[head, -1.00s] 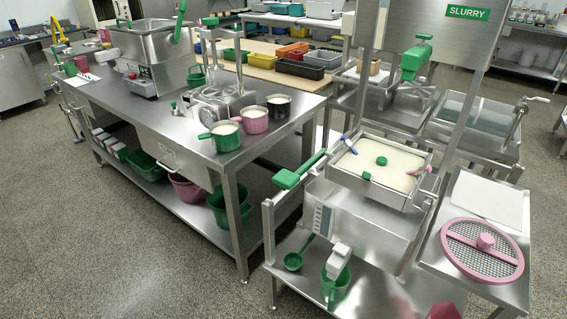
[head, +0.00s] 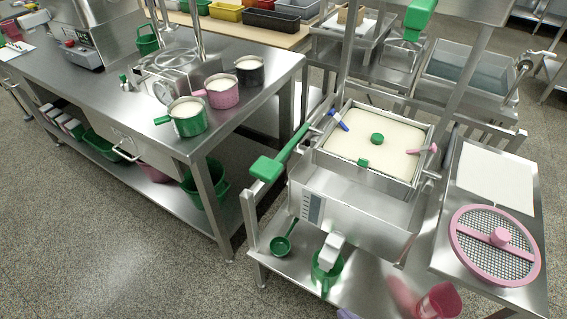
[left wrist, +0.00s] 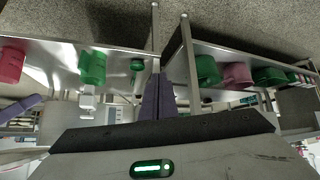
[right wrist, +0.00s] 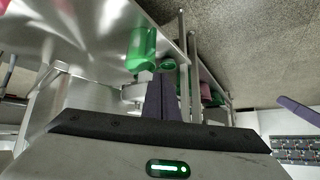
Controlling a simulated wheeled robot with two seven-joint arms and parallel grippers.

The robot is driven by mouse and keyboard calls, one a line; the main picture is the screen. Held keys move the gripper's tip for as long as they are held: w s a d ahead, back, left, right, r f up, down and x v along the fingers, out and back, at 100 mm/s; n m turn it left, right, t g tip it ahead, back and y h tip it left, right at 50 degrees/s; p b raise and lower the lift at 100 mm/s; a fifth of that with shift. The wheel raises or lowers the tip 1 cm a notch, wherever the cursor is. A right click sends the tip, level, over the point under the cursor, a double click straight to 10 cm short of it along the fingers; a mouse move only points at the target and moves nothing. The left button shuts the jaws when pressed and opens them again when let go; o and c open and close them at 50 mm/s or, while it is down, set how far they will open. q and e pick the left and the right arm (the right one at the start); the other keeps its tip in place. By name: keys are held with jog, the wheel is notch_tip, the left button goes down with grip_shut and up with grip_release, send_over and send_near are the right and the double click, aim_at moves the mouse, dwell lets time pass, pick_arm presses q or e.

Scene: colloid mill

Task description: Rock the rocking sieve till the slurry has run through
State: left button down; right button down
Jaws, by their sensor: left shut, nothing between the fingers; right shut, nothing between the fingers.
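The rocking sieve is a square steel tray (head: 416,182) full of pale slurry (head: 393,141), with a green knob (head: 377,139) in its middle. A long green handle (head: 266,168) sticks out from its left side. A steel tank (head: 345,225) with a level gauge (head: 313,208) sits below it, and a green jug (head: 326,272) stands under the white spout (head: 332,247). Only a purple tip of my right gripper (head: 347,314) shows at the bottom edge of the head view. My right gripper (right wrist: 160,95) and left gripper (left wrist: 158,92) are shut and empty, apart from the sieve.
A pink-rimmed round mesh (head: 470,255) and a white sheet (head: 496,178) lie on the right side table. A pink jug (head: 438,301) and a green ladle (head: 281,245) are on the lower shelf. The left bench holds several pots (head: 188,117). Floor in front is clear.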

jog(key=w+a+r+n+t+y, duration=0.1)
jog(key=w+a+r+n+y, duration=0.1)
jog(key=w+r, duration=0.4)
jog(key=w+a+r+n+y, duration=0.15)
jog(key=w+r, duration=0.25)
jog(key=w, duration=0.5)
pick_arm(q)
jog(key=shift+w+d+f+b, duration=0.2)
jog(key=shift+f+b, duration=0.05)
jog(key=shift+b, duration=0.45)
pick_arm(e)
jog(key=w+a+r+n+y, duration=0.1)
jog(key=w+r+n+y, duration=0.1)
jog(key=r, duration=0.7)
jog(key=w+a+r+n+y, duration=0.2)
jog(key=w+r+n+y, duration=0.1)
jog(key=r, duration=0.5)
jog(key=shift+w+a+r+g+y, duration=0.3)
jog(key=shift+w+y, duration=0.35)
jog(key=shift+w, duration=0.35)
jog(key=shift+w, duration=0.1)
